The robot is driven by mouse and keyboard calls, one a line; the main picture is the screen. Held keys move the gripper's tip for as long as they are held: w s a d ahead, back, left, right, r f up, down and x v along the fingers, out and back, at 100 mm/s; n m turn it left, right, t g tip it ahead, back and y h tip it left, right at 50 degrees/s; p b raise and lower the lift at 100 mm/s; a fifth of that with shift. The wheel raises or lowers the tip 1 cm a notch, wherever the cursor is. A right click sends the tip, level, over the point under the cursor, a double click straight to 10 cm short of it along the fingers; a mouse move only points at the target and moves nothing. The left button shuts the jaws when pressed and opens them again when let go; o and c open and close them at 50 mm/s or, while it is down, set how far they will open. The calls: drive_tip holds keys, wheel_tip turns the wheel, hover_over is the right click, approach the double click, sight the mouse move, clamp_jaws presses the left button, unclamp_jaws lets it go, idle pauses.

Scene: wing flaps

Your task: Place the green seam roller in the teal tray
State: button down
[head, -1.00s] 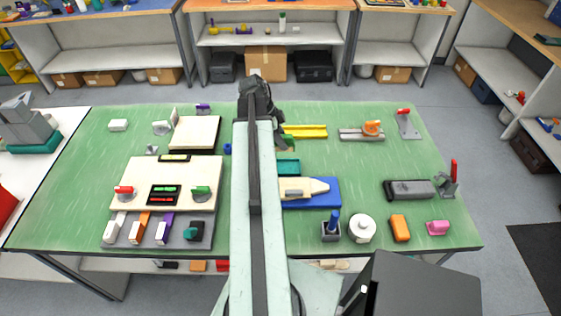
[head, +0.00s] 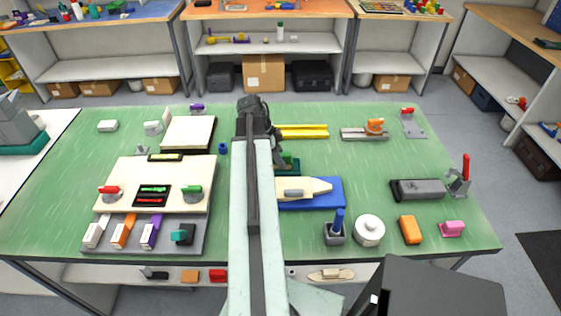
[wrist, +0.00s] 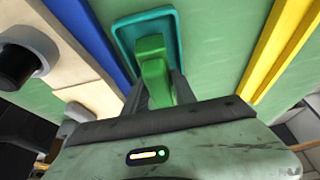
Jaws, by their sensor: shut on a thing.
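The green seam roller (wrist: 153,68) is between the two dark fingers of my gripper (wrist: 158,88) in the wrist view, and the gripper is shut on it. The roller is in front of the teal tray (wrist: 122,42), with its far end over the tray's floor. I cannot tell whether it touches the tray. In the head view the teal tray (head: 290,174) is just right of my arm, partly hidden by my gripper (head: 277,153). A bit of the green roller (head: 288,158) shows above the tray there.
A blue board (head: 325,200) with a cream wing-shaped piece (head: 304,187) lies just in front of the tray. A yellow channel (head: 303,131) lies behind it. A cream panel (head: 135,170) with several handles is at left. Green table is clear right of the tray.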

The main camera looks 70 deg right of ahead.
drive_tip(key=c, duration=1)
unclamp_jaws()
drive_tip(key=shift+r, duration=0.35)
drive_tip(key=p+v, duration=1.1)
drive_tip(key=shift+w+a+r, duration=0.1)
drive_tip(key=shift+w+r, duration=0.1)
